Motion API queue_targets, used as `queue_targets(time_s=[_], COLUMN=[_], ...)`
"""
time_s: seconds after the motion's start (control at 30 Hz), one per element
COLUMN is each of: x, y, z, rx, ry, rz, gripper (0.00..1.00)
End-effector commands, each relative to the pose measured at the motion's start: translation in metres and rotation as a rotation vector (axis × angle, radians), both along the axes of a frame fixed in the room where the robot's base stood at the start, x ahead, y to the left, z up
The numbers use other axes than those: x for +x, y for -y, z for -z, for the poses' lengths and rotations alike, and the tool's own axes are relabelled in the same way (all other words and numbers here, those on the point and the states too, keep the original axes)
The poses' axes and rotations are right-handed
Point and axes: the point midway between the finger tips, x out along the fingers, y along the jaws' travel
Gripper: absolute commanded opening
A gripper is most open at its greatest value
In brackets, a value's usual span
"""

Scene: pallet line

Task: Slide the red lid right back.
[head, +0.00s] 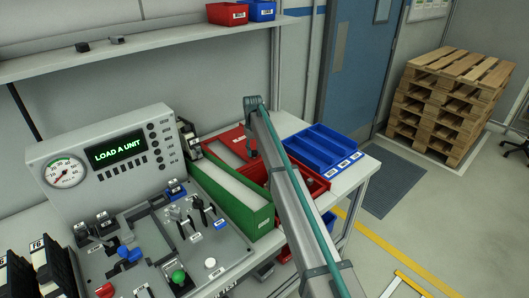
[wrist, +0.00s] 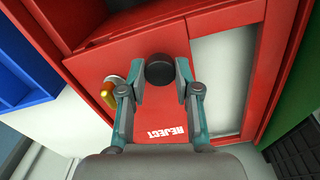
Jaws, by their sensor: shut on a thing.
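The red lid with the REJECT label lies on the red box on the bench, seen in the head view (head: 230,142) and in the wrist view (wrist: 165,112). A round black knob (wrist: 159,69) stands on the lid. My gripper (wrist: 160,78) is shut on the knob, one finger on each side. In the head view my arm hides part of the box and lid. A dark open part of the red box (wrist: 65,20) shows at the top left of the wrist view. A brass-coloured padlock or catch (wrist: 107,92) sits left of the knob.
A green bin (head: 240,205) stands close beside the red box. Blue trays (head: 318,147) lie on its other side. A control panel (head: 110,148) reads "LOAD A UNIT". Stacked pallets (head: 450,100) stand on the floor at the far right.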

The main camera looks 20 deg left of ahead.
Motion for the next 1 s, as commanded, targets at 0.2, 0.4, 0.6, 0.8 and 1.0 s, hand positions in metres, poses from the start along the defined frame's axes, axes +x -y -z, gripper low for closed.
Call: queue_targets(time_s=[0.2,0.4,0.6,0.8,1.0], x=[0.001,0.001,0.001,0.000,0.001], y=[-0.001,-0.001,-0.001,-0.001,-0.001], z=[0.000,0.000,0.000,0.000,-0.014], rx=[-0.002,-0.002,-0.001,-0.001,-0.001], ry=[0.003,0.003,0.003,0.001,0.003], rz=[0.002,0.002,0.002,0.001,0.001], gripper=[0.00,0.40,0.57,0.57,0.57])
